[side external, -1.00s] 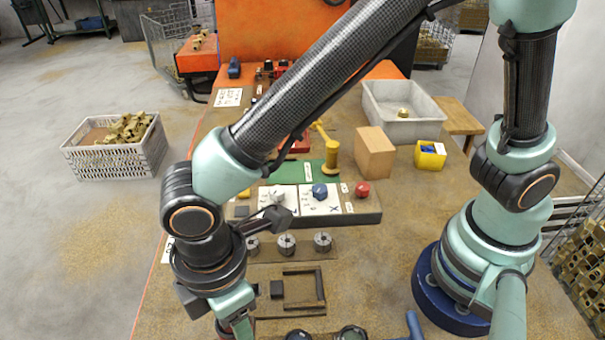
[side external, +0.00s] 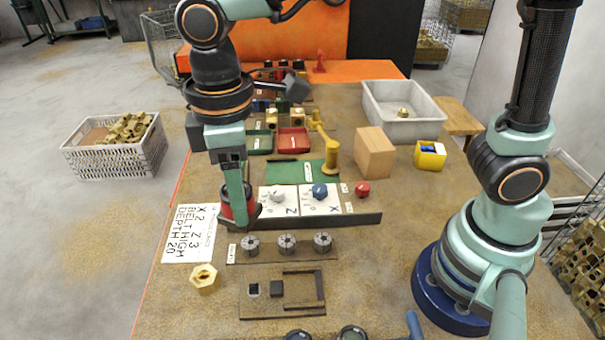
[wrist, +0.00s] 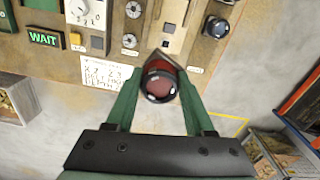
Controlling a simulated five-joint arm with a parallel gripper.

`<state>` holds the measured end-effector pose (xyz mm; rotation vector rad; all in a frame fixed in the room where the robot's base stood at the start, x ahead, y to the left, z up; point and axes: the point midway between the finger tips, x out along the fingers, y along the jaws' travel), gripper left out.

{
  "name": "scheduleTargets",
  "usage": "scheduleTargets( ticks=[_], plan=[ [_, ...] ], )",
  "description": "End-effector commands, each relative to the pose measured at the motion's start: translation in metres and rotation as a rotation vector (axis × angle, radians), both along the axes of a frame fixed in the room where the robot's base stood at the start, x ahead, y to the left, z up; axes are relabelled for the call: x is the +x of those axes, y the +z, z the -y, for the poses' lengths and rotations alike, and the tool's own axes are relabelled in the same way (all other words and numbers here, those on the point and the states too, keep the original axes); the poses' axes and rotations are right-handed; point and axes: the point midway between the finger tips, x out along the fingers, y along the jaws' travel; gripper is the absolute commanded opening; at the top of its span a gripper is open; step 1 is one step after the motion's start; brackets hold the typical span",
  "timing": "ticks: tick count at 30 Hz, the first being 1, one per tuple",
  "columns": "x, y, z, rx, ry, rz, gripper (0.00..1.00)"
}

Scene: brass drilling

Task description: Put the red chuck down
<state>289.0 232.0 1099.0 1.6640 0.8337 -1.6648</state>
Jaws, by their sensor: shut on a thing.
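My gripper (side external: 240,212) points down at the left end of the panel with the X and Z dials. It is shut on the red chuck (side external: 225,209), a red piece with a dark part, mostly hidden behind the fingers. In the wrist view the red chuck (wrist: 160,84) sits between the two green fingers, its round dark-rimmed end toward the camera. I cannot tell whether its underside touches anything.
Three grey chucks (side external: 287,243) stand in a row in front of the dial panel (side external: 365,219). A white written card (side external: 190,234) lies left of my gripper, with a brass nut (side external: 204,277) in front. A green WAIT sign (wrist: 44,37) shows in the wrist view.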

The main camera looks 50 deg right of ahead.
Motion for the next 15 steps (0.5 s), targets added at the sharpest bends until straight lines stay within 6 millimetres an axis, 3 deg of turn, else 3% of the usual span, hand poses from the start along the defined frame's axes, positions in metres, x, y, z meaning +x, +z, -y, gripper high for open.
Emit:
scheduleTargets(
  ticks=[1, 6, 15],
  plan=[
    [0.012, -0.001, 0.021, 0.001, -0.086, 0.002, 0.0],
    [0.037, -0.008, 0.086, 0.001, -0.344, 0.002, 0.0],
    [0.049, -0.02, 0.189, 0.001, -0.753, 0.002, 0.0]
  ],
)
